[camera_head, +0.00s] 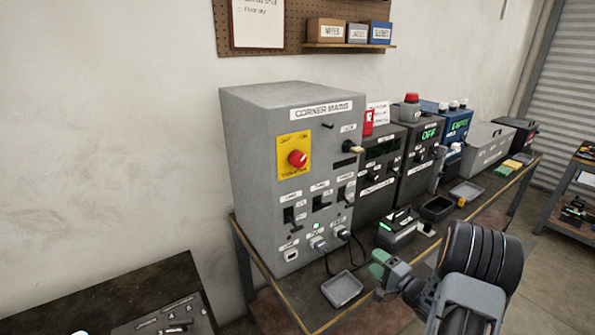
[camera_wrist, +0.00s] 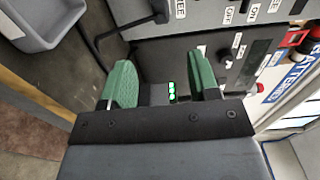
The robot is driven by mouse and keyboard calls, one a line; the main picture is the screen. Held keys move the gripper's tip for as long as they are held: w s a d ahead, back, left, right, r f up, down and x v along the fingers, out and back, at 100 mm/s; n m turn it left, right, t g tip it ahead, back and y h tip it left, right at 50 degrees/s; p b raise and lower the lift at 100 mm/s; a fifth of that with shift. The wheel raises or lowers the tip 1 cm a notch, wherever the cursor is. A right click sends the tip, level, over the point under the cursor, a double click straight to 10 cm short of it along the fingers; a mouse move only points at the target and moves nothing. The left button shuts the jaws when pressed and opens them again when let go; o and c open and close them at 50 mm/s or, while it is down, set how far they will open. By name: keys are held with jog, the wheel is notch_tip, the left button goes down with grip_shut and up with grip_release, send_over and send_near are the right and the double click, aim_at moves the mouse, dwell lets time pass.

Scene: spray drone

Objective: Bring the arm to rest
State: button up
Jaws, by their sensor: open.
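My gripper (camera_head: 381,268) has green fingertips and is at the front edge of the bench (camera_head: 290,312), with my arm coming in from the lower right. In the wrist view my gripper (camera_wrist: 162,80) is open, its two green fingers apart. A dark device with green lights (camera_wrist: 172,92) shows beyond and between the fingers; I see no contact with it. In the head view a dark device with a green light (camera_head: 397,231) stands on the bench behind my gripper.
A grey cabinet labelled CORNER MAINS (camera_head: 290,180) stands at the bench's left end, with cables in front. A grey tray (camera_head: 342,288) lies left of my gripper. Other boxes (camera_head: 490,148) line the bench to the right. Bare floor (camera_head: 540,265) shows at right.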

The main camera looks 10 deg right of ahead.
jog(key=a+r+n+g+h, duration=0.4)
jog(key=r+n+g+h, duration=0.15)
jog(key=r+h, duration=0.4)
jog(key=s+a+r+n+g+y, duration=0.1)
jog(key=s+a+n+g, duration=0.2)
jog(key=s+a, duration=0.3)
jog(key=s+a+r+n+g+y, duration=0.1)
jog(key=s+a+n+g, duration=0.3)
jog(key=s, duration=1)
jog(key=a+r, duration=0.1)
jog(key=a, duration=0.2)
jog(key=shift+n, duration=0.35)
jog(key=shift+o, duration=0.4)
